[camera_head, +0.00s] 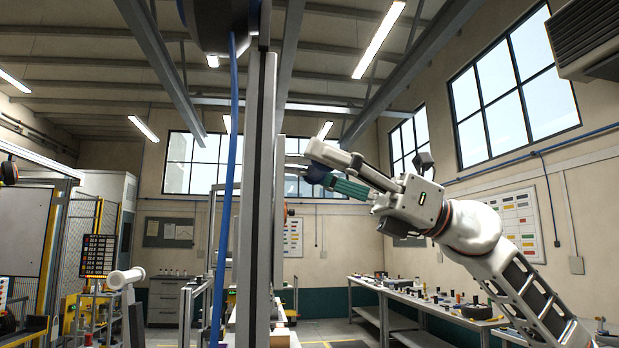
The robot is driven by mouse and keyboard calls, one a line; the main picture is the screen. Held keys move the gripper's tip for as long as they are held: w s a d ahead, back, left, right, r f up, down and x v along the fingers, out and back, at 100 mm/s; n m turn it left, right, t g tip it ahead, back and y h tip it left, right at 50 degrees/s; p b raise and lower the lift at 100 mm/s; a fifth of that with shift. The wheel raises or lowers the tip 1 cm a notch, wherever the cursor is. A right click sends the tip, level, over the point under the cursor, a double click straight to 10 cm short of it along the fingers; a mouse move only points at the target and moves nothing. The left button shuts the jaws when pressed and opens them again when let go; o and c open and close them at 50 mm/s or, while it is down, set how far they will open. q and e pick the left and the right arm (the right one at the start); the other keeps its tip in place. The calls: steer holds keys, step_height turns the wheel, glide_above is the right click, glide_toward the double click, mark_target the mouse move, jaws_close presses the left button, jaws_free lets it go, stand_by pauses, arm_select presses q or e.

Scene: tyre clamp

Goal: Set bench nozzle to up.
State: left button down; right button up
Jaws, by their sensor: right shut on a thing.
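My right gripper (320,168) reaches in from the right, raised beside the tall grey post (262,200).
A blue hose (228,150) hangs down left of the post. A workbench (415,301) with several small parts runs along the right wall. A dark board with a number table (97,256) stands at the left.

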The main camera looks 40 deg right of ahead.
steer(key=o, duration=1.6)
steer(key=shift+s, duration=0.1)
steer(key=shift+d+f, duration=0.15)
steer(key=shift+s+d+f, duration=0.15)
steer(key=shift+s+d, duration=0.1)
steer(key=shift+d, duration=0.05)
steer(key=v, duration=1.1)
